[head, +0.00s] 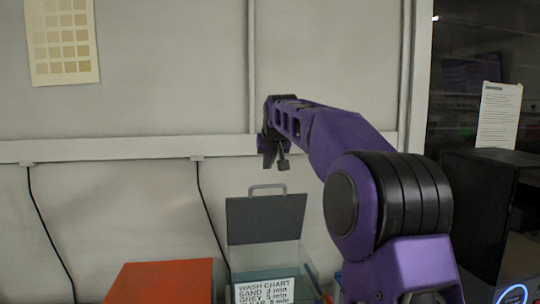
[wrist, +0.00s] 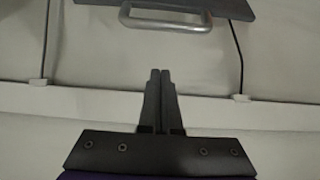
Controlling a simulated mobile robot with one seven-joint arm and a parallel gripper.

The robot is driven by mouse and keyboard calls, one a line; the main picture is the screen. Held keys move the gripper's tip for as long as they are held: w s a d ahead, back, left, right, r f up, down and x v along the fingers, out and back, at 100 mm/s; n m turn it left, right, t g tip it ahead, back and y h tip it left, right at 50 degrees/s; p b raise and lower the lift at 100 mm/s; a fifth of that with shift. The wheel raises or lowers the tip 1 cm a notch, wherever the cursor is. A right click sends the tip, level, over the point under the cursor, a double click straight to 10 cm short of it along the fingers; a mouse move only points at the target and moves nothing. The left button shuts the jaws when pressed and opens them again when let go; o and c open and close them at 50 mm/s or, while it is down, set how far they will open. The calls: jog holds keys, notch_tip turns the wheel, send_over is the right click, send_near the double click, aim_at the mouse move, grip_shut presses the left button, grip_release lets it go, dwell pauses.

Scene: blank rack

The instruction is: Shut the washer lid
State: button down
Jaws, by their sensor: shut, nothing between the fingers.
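The washer lid (head: 266,219) is a dark grey panel standing raised, with a light metal handle (head: 267,189) on its top edge. It sits above a clear, glass-like washer body (head: 262,257) in the head view. My gripper (head: 271,163) is above the lid and apart from it, in front of the wall. In the wrist view the gripper fingers (wrist: 160,75) are together and empty. The handle also shows there (wrist: 166,20), beyond the fingertips, with part of the lid's dark edge (wrist: 230,7).
A black cabinet (head: 484,195) is at the right. Two dark cables hang from the wall rail (head: 120,148).

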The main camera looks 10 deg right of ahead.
notch_tip(320, 180, down, 3)
jog(key=shift+w+r, duration=0.1)
jog(key=shift+s+f, duration=0.55)
jog(key=shift+s, duration=0.15)
jog(key=shift+f+b, duration=0.15)
jog(key=shift+b, duration=0.25)
